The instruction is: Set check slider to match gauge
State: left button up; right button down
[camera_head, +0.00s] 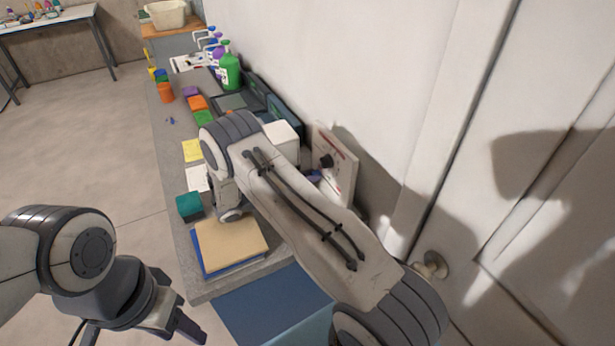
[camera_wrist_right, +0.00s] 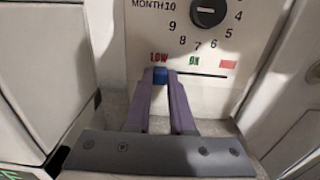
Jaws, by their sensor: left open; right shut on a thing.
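The white panel (camera_head: 342,178) stands against the wall at the back of the bench, with a black dial (camera_head: 327,160) on it. In the right wrist view the dial (camera_wrist_right: 208,10) has numbers around it. Below are a red LOW label (camera_wrist_right: 159,57), a green mark (camera_wrist_right: 194,60) and a red mark (camera_wrist_right: 228,64). My right gripper (camera_wrist_right: 161,78) is shut on the blue slider knob (camera_wrist_right: 160,73), under LOW at the left of the slot. My right arm hides most of this gripper in the head view. My left gripper (camera_head: 183,325) is open and empty, off the bench. No gauge needle is discernible.
The bench (camera_head: 180,225) holds a tan folder (camera_head: 230,245), a teal box (camera_head: 189,206), coloured blocks, dark screens and spray bottles (camera_head: 229,70). A white box (camera_head: 284,138) stands near the panel. A door with a knob (camera_head: 432,265) is at the right. The floor at left is open.

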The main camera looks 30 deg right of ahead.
jog(key=s+p, duration=0.1)
jog(key=s, duration=0.5)
jog(key=s+p, duration=0.1)
jog(key=s, duration=0.2)
jog(key=shift+a+p, duration=0.3)
jog(key=shift+s, duration=0.25)
jog(key=c, duration=0.8)
grip_release()
jog(key=shift+o, duration=0.2)
